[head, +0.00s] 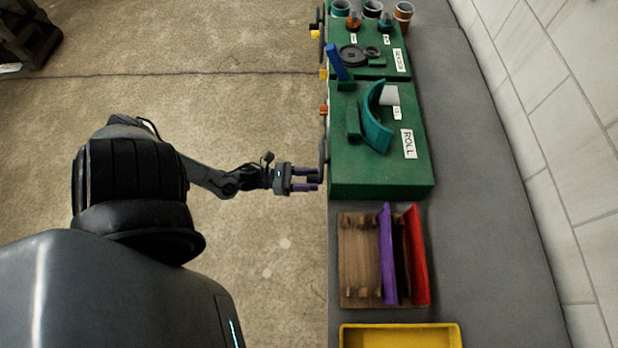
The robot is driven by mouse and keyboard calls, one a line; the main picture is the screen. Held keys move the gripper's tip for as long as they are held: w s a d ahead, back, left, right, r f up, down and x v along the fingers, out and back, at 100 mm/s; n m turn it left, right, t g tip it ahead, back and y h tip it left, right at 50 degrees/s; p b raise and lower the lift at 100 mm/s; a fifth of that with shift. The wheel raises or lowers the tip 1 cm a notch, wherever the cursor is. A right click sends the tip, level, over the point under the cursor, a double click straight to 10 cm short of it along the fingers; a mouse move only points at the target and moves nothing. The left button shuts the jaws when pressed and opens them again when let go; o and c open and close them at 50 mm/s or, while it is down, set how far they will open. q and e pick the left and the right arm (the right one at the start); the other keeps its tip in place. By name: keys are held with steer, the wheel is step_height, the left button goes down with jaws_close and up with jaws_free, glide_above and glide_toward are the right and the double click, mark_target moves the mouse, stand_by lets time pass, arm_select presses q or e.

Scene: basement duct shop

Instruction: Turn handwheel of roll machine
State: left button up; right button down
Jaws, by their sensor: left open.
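The roll machine (375,175) is a green box with a ROLL label, on the grey bench to the right. A curved teal sheet (373,122) stands on its top. Its handwheel (322,152) shows edge-on as a thin dark disc on the left side of the box. My left gripper (316,180) is open, its two purple-grey fingers pointing right toward the lower part of the handwheel. The fingertips are very close to the wheel; I cannot tell whether they touch it. My right gripper is out of view.
Another green machine (372,67) stands behind the roll machine, with several cups at the back. In front are a wooden rack (358,262) holding purple (387,255) and red (417,255) panels, and a yellow tray (400,326). A tiled wall bounds the right; the floor left is open.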

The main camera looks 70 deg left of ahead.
arm_select(q)
steer(key=v, duration=1)
steer(key=shift+s+a+b, duration=0.15)
steer(key=shift+s+b, duration=0.2)
steer(key=shift+b, duration=0.05)
